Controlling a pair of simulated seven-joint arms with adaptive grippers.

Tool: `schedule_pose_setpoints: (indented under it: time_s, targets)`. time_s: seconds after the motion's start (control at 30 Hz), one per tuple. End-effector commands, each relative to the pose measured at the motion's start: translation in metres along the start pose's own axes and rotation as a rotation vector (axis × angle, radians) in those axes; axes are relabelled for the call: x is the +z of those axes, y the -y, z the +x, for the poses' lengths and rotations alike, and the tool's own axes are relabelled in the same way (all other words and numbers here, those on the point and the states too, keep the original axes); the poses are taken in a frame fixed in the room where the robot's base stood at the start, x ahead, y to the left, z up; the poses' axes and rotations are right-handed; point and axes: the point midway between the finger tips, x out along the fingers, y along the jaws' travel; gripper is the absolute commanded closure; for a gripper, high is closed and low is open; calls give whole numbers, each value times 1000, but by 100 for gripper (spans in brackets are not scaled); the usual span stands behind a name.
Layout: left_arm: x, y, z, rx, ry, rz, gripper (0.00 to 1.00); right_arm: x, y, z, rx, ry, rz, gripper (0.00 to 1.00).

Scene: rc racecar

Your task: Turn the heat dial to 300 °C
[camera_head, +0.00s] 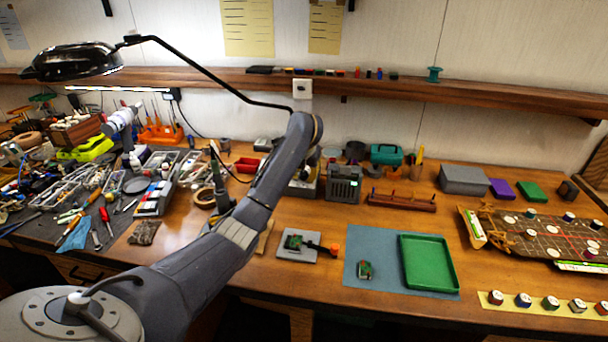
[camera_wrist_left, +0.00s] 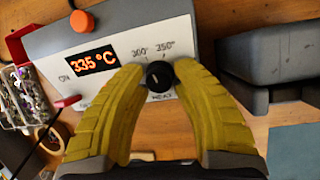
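The heat dial (camera_wrist_left: 159,76) is a small black knob on the pale front panel of a grey heat station (camera_wrist_left: 120,20) in the left wrist view. Marks reading 300° and 350° stand just above the dial. The orange display (camera_wrist_left: 93,62) reads 335 °C. My left gripper (camera_wrist_left: 159,70) has its yellow fingertips on both sides of the dial, seemingly closed against it. In the head view my left arm covers most of the station (camera_head: 303,188), and the fingertips are hidden. My right gripper is not in view.
An orange knob (camera_wrist_left: 82,22) sits on top of the station and a red lever (camera_wrist_left: 66,102) at its side. A dark grey vented box (camera_head: 344,184) stands close to its right. A green tray (camera_head: 428,236) lies on a blue mat. Tools crowd the left bench.

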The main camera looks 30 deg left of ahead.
Motion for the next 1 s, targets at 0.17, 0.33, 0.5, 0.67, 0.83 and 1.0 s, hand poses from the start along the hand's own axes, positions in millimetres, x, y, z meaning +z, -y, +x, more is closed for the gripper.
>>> schedule_pose_setpoints:
  time_s: [0.17, 0.33, 0.5, 0.67, 0.83, 1.0]
  targets:
    - [0, 0, 0, 0, 0, 0, 95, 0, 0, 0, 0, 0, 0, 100]
    - [0, 0, 0, 0, 0, 0, 100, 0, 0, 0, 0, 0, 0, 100]
    - [0, 1, 0, -1, -1, -1, 100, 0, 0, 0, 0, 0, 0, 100]
    - [0, 3, 0, -5, -7, -71, 100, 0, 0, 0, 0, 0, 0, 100]
    - [0, 3, 0, -5, -20, -207, 100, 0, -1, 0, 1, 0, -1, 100]
    - [0, 2, 0, -2, -27, -294, 100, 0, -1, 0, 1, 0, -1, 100]
